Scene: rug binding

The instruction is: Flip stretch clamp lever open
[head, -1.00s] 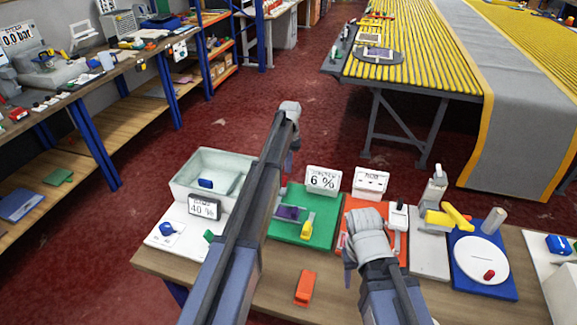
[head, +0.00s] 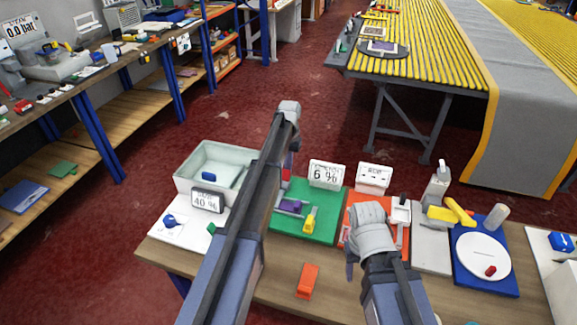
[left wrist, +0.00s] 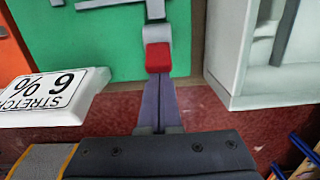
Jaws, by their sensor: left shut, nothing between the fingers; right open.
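The stretch clamp sits on a green board (head: 323,228) with a sign reading 6 % (head: 326,174); the sign reads STRETCH in the left wrist view (left wrist: 52,95). A grey lever with a red tip (left wrist: 158,57) shows over the board in the left wrist view. My left gripper (left wrist: 160,88) is shut and empty, its fingertips right at the red tip; I cannot tell whether they touch. In the head view my left arm hides most of that gripper and the lever. My right gripper (head: 351,268) is open over the bench, right of the green board.
A pale bin (head: 185,185) and a 40 % sign (head: 207,201) stand left of the board. An orange block (head: 307,281) lies in front.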

